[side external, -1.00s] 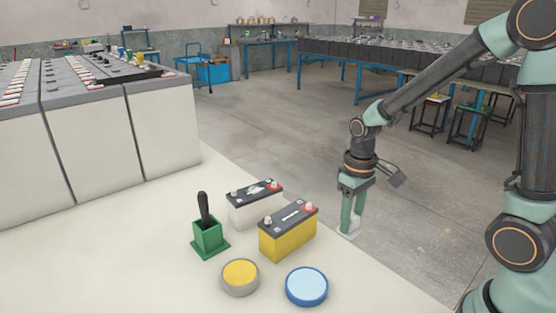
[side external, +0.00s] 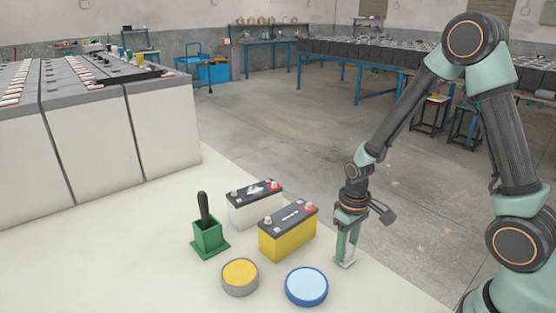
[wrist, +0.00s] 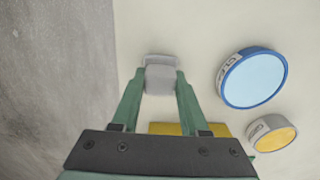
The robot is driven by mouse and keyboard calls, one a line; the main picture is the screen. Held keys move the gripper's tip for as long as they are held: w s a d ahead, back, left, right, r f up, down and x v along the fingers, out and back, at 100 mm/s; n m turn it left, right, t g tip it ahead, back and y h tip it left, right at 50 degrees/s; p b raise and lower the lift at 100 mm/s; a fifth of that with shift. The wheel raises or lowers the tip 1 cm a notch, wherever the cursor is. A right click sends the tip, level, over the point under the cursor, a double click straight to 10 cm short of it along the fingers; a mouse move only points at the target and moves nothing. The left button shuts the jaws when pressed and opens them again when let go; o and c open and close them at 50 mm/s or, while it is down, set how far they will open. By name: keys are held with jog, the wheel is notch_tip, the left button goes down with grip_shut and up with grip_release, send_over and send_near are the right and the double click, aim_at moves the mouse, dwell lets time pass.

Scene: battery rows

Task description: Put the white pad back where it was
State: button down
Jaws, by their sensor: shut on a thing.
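The white pad (side external: 346,263) is between the fingertips of my gripper (side external: 347,252), just right of the yellow battery (side external: 288,235) in the side view. The wrist view shows the pad (wrist: 160,78) gripped between the two green fingers of my gripper (wrist: 160,86). My gripper points down and is shut on the pad. The pad is low over the pale tabletop near its edge. I cannot tell whether it touches the surface. The fingers hide part of the pad in the side view.
A blue-rimmed round tin (side external: 306,286) and a yellow-topped tin (side external: 240,276) stand in front. A white battery (side external: 255,203) and a green holder with a black handle (side external: 208,236) stand to the left. The table edge (wrist: 114,60) runs close by the pad.

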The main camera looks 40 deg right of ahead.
jog(key=shift+f, duration=0.15)
jog(key=shift+c, duration=2.1)
grip_release()
notch_tip(320, 180, up, 12)
notch_tip(320, 180, up, 11)
jog(key=t, duration=0.5)
send_over(347, 246)
jog(key=s+a, duration=0.3)
jog(key=shift+s+a+r+t, duration=0.3)
jog(key=shift+s+a+r, duration=0.15)
jog(key=shift+s, duration=0.1)
